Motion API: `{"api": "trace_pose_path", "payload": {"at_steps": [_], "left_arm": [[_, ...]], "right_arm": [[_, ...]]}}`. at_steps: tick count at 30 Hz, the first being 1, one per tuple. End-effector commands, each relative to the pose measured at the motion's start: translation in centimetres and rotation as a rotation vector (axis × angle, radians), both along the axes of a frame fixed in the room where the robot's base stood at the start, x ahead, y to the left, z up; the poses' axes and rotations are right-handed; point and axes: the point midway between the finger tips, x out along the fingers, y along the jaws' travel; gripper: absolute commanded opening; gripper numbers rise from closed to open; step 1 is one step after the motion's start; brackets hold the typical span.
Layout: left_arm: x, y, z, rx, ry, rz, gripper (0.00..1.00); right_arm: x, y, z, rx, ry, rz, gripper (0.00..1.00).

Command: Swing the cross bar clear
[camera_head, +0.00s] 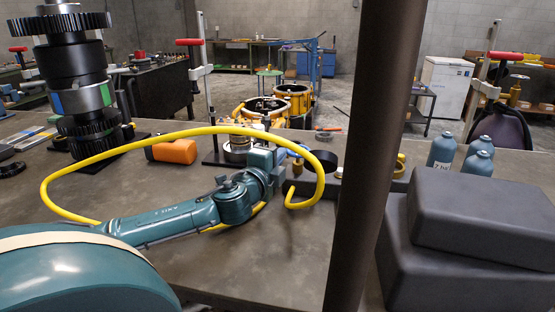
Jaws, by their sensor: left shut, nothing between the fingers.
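My left arm comes in from the left across the bench, with a yellow cable looping over it. My left gripper (280,160) is low over the bench, shut and empty; its fingertips are hard to make out. Just behind it stands a light upright post (204,85) on a dark foot, with a red-handled bar (190,42) at its top. A similar red-handled bar (505,55) on a post shows at the right. I cannot tell which piece is the cross bar. My right gripper is not in view.
A tall gear shaft (75,90) stands at the left. An orange block (172,151) lies behind my arm. Several blue-grey bottles (441,151) stand at the right, behind stacked dark grey blocks (485,228). Yellow housings (293,102) stand beyond the bench (270,265). The front middle of the bench is bare.

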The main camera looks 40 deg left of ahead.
Motion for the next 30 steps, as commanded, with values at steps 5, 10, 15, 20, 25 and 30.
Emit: {"api": "trace_pose_path", "payload": {"at_steps": [5,10,15,20,25,30], "left_arm": [[-0.9,1.1,-0.1,0.005,0.004,-0.002,0.0],[-1.5,2.0,0.0,0.002,0.004,-0.001,0.0],[-1.9,2.6,0.0,0.003,0.001,-0.001,0.0],[-2.0,2.7,0.0,0.002,0.001,-0.002,0.0],[-2.0,2.7,0.0,0.002,0.001,-0.002,0.0],[-2.1,2.8,0.1,0.001,0.0,-0.002,0.0]], "right_arm": [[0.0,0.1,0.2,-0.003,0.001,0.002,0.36],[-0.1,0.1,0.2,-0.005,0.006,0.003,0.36],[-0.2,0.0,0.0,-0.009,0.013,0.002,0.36],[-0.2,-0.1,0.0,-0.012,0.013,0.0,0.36],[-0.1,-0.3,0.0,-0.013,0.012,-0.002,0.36],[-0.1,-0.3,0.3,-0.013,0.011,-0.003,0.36]]}}
